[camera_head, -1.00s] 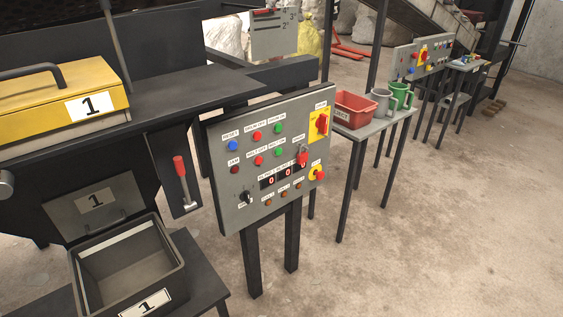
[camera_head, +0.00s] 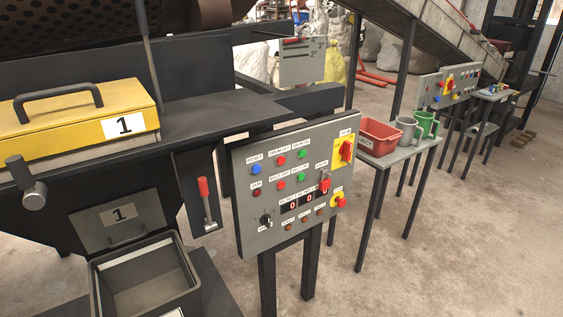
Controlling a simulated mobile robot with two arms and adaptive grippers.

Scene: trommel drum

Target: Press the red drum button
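The drum button is a small round red button (camera_head: 281,160) in the top row of a grey control panel (camera_head: 246,227). It sits between a blue button (camera_head: 256,169) and a green button (camera_head: 303,153). The small label above it appears to start with "DRUM". A second red button (camera_head: 280,185) is directly below it, next to another green button (camera_head: 301,178). Nothing covers the panel's face. Neither of my grippers is in view.
A yellow lidded box (camera_head: 75,120) marked 1 and an open grey bin (camera_head: 148,275) are left of the panel. A red-handled lever (camera_head: 204,190) is close to the panel's left edge. A small table with a red bin (camera_head: 378,136) stands right. Floor in front is clear.

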